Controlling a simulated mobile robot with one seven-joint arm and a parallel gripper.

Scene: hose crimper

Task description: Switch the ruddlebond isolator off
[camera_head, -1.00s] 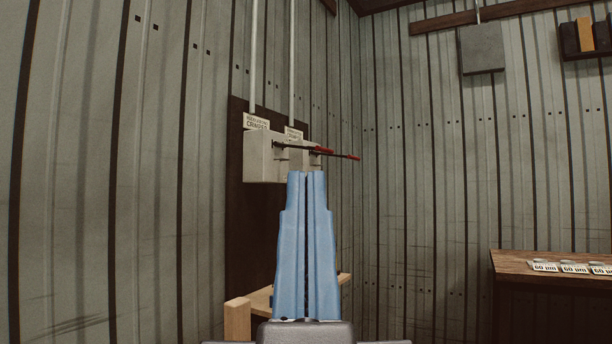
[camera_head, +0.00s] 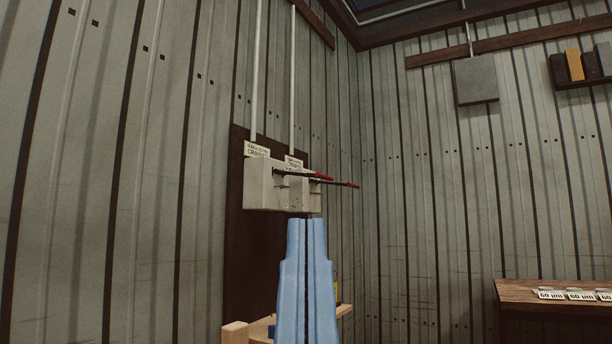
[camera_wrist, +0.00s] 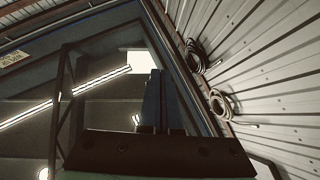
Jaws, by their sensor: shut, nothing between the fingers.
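Two grey isolator boxes hang side by side on a dark board on the left wall in the head view, the nearer box (camera_head: 259,186) and the farther box (camera_head: 313,198). Each has a dark lever with a red tip sticking out to the right, roughly level: the upper lever (camera_head: 304,175) and the lower lever (camera_head: 337,183). White labels sit on top, the nearer label (camera_head: 257,150) and the farther label (camera_head: 293,161); their print is too small to read surely. My gripper (camera_head: 307,222) is shut and empty, pointing up, below the boxes in the picture and apart from the levers.
A wooden shelf (camera_head: 262,328) stands below the dark board (camera_head: 240,240). A wooden table (camera_head: 520,290) with white labels is at the right. A grey panel (camera_head: 476,81) hangs on the far wall. The wrist view shows coiled hoses (camera_wrist: 222,104) on a wall.

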